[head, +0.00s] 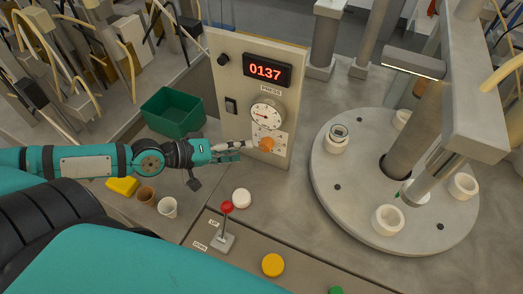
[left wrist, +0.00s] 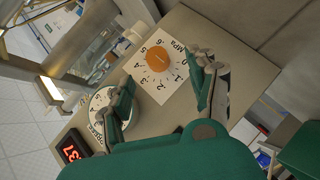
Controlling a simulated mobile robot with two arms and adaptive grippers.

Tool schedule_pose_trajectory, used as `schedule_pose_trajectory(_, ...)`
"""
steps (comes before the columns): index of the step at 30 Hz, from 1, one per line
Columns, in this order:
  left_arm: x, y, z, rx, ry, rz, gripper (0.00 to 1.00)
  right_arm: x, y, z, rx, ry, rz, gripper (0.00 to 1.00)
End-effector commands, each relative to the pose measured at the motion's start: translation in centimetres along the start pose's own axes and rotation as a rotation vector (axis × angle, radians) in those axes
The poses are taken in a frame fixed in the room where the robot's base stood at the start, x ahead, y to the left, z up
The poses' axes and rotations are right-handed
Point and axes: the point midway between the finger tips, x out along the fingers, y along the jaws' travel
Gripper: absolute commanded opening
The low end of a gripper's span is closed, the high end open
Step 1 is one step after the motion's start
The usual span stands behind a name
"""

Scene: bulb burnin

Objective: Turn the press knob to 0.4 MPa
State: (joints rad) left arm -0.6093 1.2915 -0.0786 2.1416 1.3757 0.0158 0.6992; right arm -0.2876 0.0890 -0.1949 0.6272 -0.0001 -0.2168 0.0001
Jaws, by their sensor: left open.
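The orange press knob (head: 267,144) sits on a white scale plate low on the upright panel (head: 222,60). It also shows in the left wrist view (left wrist: 158,62), with numbers and MPa around it. A round gauge (head: 266,114) is above the knob. My left gripper (head: 246,150) is just left of the knob in the head view. In the left wrist view its open fingers (left wrist: 165,92) stand on either side of the scale plate, with the knob beyond and between them, apparently untouched. My right gripper is not in view.
A green bin (head: 173,112) stands left of the panel. A yellow block (head: 122,186), cups (head: 168,207), a red-topped lever (head: 226,208) and a yellow button (head: 273,265) are in front. A round turntable (head: 335,190) is at right.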

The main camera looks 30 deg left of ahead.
Motion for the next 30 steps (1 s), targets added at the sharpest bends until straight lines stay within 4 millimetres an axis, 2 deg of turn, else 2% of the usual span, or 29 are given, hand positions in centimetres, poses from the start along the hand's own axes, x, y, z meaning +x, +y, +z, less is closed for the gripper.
schedule_pose_trajectory(4,1.5,0.6,0.2,-0.003,-0.004,0.017,0.59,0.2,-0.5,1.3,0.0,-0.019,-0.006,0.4)
schedule_pose_trajectory(8,2.9,0.6,0.0,-0.003,-0.001,0.014,0.59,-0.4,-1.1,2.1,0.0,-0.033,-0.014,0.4)
schedule_pose_trajectory(18,6.5,0.5,0.2,-0.001,-0.006,0.011,0.59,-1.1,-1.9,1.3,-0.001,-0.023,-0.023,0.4)
schedule_pose_trajectory(30,7.2,0.4,0.3,0.0,-0.009,0.008,0.59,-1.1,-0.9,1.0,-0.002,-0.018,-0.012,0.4)
